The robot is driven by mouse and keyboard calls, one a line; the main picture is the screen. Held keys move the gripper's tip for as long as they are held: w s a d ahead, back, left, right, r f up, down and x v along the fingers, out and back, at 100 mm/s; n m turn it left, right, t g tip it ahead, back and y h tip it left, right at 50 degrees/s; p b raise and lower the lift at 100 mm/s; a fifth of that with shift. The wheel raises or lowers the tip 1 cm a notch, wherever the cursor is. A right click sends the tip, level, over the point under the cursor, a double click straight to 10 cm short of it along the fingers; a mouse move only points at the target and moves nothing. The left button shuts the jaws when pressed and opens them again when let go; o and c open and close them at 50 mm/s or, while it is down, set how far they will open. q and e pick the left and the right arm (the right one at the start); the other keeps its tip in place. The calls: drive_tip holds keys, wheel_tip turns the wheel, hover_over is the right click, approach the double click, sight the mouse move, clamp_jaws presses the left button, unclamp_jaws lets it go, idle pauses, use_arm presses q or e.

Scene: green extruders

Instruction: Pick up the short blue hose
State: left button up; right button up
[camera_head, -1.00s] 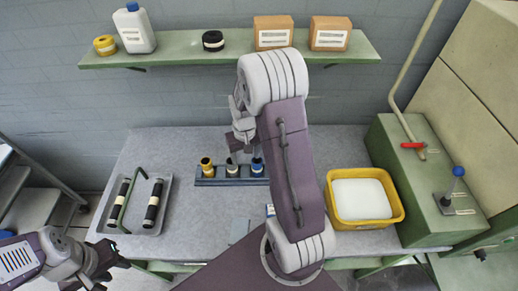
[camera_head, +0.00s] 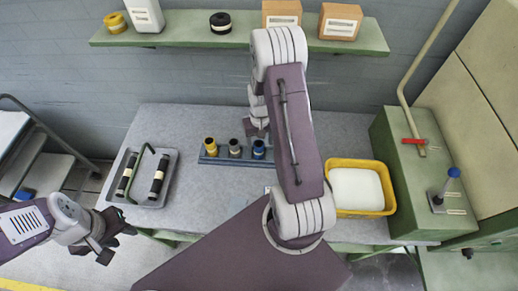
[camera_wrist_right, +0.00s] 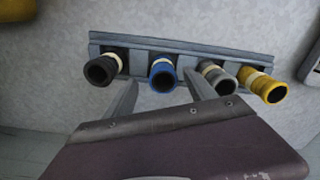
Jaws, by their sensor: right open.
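The short blue hose (camera_head: 258,149) stands in the rack (camera_head: 211,160) on the table, at the right of the visible hoses in the head view. In the right wrist view the blue hose (camera_wrist_right: 162,73) is second from left, its dark open end facing the camera. My right gripper (camera_wrist_right: 162,92) is open, with one finger on each side of the blue hose in that picture; I cannot tell whether they touch it. In the head view my right arm hides most of that gripper. My left gripper (camera_head: 104,246) is off the table's front left corner; its jaw opening is unclear.
A yellow hose (camera_wrist_right: 268,86) and a grey hose (camera_wrist_right: 217,78) stand right of the blue one, a black hose (camera_wrist_right: 102,69) left. A tray (camera_head: 137,195) with black hoses lies left. A yellow bin (camera_head: 362,211) stands right. A shelf (camera_head: 180,37) runs behind.

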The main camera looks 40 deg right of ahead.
drive_tip(key=f, duration=0.2)
drive_tip(key=f+p, duration=0.1)
drive_tip(key=f, duration=0.1)
drive_tip(key=shift+w+a, duration=0.1)
drive_tip(key=shift+a, duration=0.2)
drive_tip(key=shift+d+f, duration=0.2)
drive_tip(key=shift+f, duration=0.2)
drive_tip(key=shift+a+r, duration=0.1)
drive_tip(key=shift+a, duration=0.05)
drive_tip(key=c, duration=0.9)
clamp_jaws()
drive_tip(key=shift+w+r, duration=0.1)
drive_tip(key=shift+r, duration=0.35)
wheel_tip(320, 180, up, 3)
drive_tip(key=shift+f+b, duration=0.2)
drive_tip(key=shift+b, duration=0.3)
drive_tip(key=s+a+r+b, duration=0.1)
drive_tip(key=s+a+r, duration=0.4)
drive_tip(key=s, duration=0.5)
wheel_tip(320, 180, up, 2)
drive_tip(key=shift+s+a+r+b, duration=0.2)
drive_tip(key=shift+s+r+b, duration=0.05)
drive_tip(key=shift+s+b, duration=0.1)
